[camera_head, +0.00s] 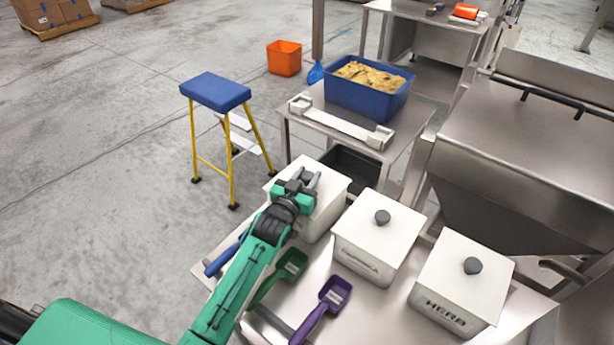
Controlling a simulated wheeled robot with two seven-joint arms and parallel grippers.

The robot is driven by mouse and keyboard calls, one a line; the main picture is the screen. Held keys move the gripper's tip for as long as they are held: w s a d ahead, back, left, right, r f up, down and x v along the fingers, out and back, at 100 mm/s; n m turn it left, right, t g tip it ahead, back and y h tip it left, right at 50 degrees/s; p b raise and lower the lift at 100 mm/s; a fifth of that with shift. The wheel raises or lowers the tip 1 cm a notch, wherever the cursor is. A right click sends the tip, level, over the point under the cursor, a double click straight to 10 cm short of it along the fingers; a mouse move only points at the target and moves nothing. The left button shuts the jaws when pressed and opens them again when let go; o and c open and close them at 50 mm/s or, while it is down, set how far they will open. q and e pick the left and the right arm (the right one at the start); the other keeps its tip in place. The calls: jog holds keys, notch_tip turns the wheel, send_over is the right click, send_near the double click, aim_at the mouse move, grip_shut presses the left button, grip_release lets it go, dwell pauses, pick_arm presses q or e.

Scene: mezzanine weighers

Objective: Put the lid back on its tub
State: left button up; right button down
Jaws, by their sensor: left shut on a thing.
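Three white tubs stand in a row on the steel table. The left tub (321,227) has a white lid (335,183) at its top, partly hidden by my gripper. I cannot tell whether this lid is fully seated. My left gripper (308,178) is over the lid, shut on its dark knob. The middle tub (367,260), with a label on its front, and the right tub (446,306), marked HERB, each carry a lid with a dark round knob. My right gripper is not in view.
Green (291,264), purple (334,292) and blue (222,262) scoops lie in front of the tubs. Behind stands a blue crate (365,100) of yellowish food. A blue-topped stool (216,91) and orange bucket (284,58) stand on the floor. A steel hopper (525,150) is at right.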

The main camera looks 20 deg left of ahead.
aim_at(305, 180)
pick_arm(q)
jog(key=o, duration=0.8)
jog(key=shift+f, duration=0.1)
jog(key=shift+o, duration=1)
jog(key=shift+s+a+b, duration=0.2)
jog(key=shift+s+b, duration=0.05)
jog(key=shift+s, duration=1)
jog(key=shift+s+a+b, duration=0.15)
jog(key=shift+s+b, duration=0.05)
jog(key=shift+s, duration=1.05)
jog(key=shift+s+a+b, duration=0.2)
jog(key=shift+s+b, duration=0.05)
jog(key=shift+s, duration=1)
jog(key=shift+r, duration=0.25)
